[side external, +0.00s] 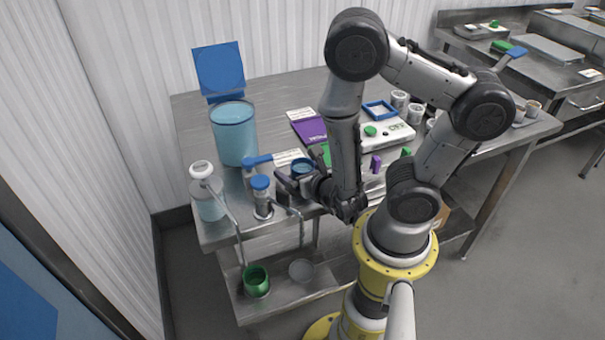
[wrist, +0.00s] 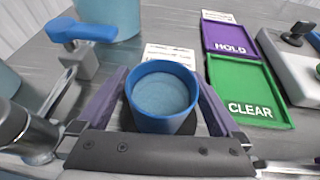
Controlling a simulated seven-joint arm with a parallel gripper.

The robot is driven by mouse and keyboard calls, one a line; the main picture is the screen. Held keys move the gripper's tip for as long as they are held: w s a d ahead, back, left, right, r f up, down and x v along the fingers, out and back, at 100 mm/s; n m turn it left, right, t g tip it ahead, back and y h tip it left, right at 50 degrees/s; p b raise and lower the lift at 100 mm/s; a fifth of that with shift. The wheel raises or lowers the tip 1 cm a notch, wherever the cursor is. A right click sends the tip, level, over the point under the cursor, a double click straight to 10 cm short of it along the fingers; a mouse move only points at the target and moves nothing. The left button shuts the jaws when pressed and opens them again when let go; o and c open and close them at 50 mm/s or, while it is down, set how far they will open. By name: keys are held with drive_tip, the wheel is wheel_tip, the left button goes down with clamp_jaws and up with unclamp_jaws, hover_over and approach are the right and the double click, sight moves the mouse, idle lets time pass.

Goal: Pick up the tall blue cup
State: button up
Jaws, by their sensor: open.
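The blue cup (wrist: 163,119) stands upright in the wrist view, with its round rim facing my camera and a lighter blue inside. My gripper (wrist: 161,75) is open around it, one purple-grey finger on each side. A narrow gap seems to show at each side of the cup; whether a finger touches it I cannot tell. In the side external view the blue cup (side external: 302,166) shows only its upper part beside my gripper (side external: 296,184); my fingers hide its lower part.
A purple HOLD tray (wrist: 232,38) and green CLEAR tray (wrist: 249,92) lie to the right. A large blue container (side external: 234,135), a blue-handled tap (side external: 257,161) and a blue-topped dispenser (side external: 262,196) stand to the left. A green cup (side external: 256,281) sits on the lower shelf.

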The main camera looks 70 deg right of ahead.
drive_tip(key=shift+c, duration=0.2)
drive_tip(key=c, duration=1.4)
drive_tip(key=shift+c, duration=0.4)
drive_tip(key=shift+r, duration=0.1)
